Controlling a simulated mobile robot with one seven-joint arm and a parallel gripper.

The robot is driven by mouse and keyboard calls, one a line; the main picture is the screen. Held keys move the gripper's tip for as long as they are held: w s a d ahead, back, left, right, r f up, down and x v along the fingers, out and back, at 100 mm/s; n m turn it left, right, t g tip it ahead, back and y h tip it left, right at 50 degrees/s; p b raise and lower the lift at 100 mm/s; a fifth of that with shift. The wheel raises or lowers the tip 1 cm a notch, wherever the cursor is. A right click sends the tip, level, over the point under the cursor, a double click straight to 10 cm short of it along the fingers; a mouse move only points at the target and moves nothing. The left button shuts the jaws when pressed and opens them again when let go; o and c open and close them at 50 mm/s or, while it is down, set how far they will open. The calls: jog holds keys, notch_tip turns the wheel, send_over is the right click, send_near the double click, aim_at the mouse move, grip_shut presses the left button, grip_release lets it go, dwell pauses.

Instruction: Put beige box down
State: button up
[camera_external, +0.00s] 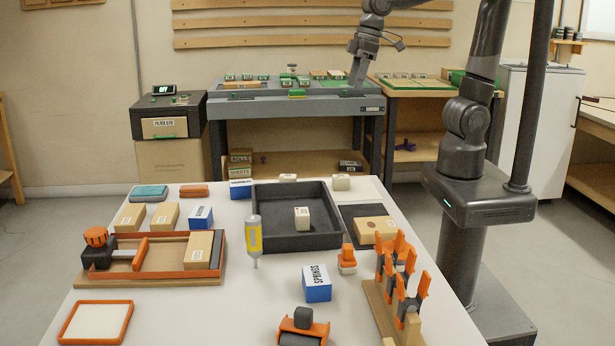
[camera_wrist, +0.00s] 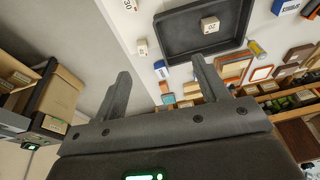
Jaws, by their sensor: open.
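Several beige boxes are in view, and I cannot tell which one the task names. One beige box (camera_external: 302,217) with a dark label sits inside the black tray; it also shows in the wrist view (camera_wrist: 210,24). Another small beige box (camera_external: 341,182) stands on the table behind the tray, and one more (camera_external: 288,178) is partly hidden by the tray's back wall. My gripper (camera_wrist: 161,67) has its two fingers spread, with nothing between them. In the external view my gripper (camera_external: 357,78) appears beyond the tray, in front of the back bench in the picture, apart from the boxes.
The black tray (camera_external: 262,236) lies on the white table (camera_external: 180,316). An orange-edged fixture (camera_external: 150,278) is at left.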

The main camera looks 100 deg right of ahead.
jog(key=s+d+f+t, duration=0.1)
jog(key=s+d, duration=0.4)
jog(key=s, duration=0.7)
jog(key=shift+s+t+h, duration=0.2)
jog(key=shift+t+h, duration=0.1)
jog(key=shift+t, duration=0.5)
jog(key=shift+c, duration=0.2)
jog(key=shift+c, duration=1)
